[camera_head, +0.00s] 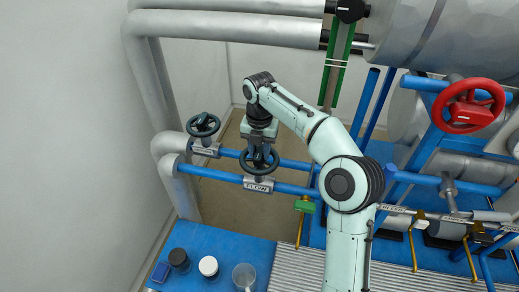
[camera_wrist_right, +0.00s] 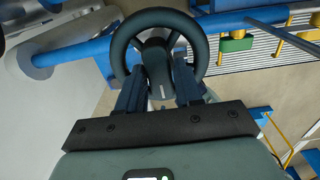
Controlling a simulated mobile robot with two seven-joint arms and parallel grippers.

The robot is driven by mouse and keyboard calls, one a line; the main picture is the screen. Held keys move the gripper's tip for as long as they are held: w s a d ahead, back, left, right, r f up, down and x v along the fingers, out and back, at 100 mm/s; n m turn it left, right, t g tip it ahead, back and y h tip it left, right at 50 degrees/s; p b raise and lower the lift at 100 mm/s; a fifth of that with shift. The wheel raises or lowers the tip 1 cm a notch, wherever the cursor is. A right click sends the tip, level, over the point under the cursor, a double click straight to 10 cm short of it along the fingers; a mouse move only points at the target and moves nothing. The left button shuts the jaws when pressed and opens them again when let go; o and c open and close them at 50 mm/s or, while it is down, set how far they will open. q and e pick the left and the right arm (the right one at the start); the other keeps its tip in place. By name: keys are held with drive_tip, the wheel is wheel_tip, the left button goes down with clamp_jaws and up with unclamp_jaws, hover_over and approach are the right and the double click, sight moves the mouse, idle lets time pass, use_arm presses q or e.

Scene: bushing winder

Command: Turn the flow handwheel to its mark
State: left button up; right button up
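The flow handwheel (camera_head: 259,160) is a dark, spoked wheel on the lower blue pipe, above a plate reading FLOW (camera_head: 258,185). In the right wrist view the handwheel (camera_wrist_right: 202,38) fills the top middle. The two dark blue fingers of my right gripper (camera_wrist_right: 158,75) stand apart at the near part of the wheel, either side of its hub. Firm contact is not clear. I cannot make out a mark on the wheel. My left gripper is not in view.
A second dark handwheel (camera_head: 203,125) stands on the upper blue pipe, just left. A red handwheel (camera_head: 468,105) is at the right. A white-lidded jar (camera_head: 208,267), a black-lidded jar (camera_head: 178,259) and a clear beaker (camera_head: 244,276) stand on the blue surface (camera_head: 215,238) below.

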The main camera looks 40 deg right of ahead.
clamp_jaws()
drive_tip(key=shift+r, duration=0.1)
